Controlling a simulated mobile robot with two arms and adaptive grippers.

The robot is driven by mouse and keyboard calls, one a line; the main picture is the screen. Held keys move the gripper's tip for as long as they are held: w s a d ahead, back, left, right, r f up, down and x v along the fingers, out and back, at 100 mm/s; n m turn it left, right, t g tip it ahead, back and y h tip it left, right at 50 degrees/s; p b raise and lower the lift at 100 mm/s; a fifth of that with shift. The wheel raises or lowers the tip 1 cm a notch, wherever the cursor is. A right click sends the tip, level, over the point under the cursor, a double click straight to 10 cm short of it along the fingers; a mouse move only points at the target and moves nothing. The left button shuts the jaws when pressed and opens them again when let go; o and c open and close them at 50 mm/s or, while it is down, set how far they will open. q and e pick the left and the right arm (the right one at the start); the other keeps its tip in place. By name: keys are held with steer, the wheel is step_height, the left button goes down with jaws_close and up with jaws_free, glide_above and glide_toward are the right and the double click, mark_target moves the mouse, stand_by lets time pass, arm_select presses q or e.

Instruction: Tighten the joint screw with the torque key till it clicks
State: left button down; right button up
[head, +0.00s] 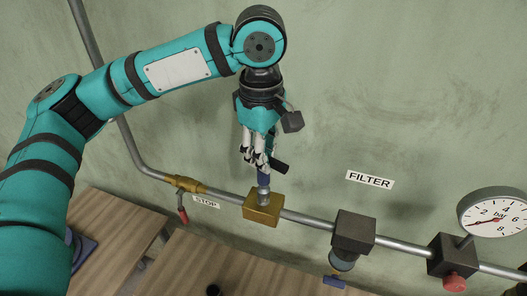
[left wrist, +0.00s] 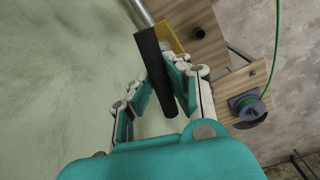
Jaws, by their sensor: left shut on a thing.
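My left gripper (head: 259,162) points down above the brass block (head: 263,208) on the wall pipe. It is shut on the torque key, whose black bar handle (head: 279,168) sticks out to the right and whose blue shank (head: 263,180) points down at the block's top. In the left wrist view the black handle (left wrist: 154,68) lies between the fingers (left wrist: 155,92), with part of the brass block (left wrist: 173,42) behind it. The joint screw is hidden under the key, so I cannot tell how fully the key sits on it. My right gripper is in neither view.
The pipe (head: 313,221) carries a brass valve (head: 186,184) with a red handle on the left, a dark filter (head: 353,230) and a gauge (head: 494,213) on the right. Wooden tables (head: 120,232) stand below. A reel (left wrist: 248,108) with a green hose shows in the wrist view.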

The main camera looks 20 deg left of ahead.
arm_select(q)
steer(key=shift+f, duration=0.95)
steer(key=c, duration=1.9)
jaws_free()
jaws_close()
steer(key=shift+m, duration=0.6)
steer(key=m, duration=0.5)
steer(key=shift+m, duration=0.3)
steer(key=m, duration=0.3)
steer(key=shift+m, duration=0.4)
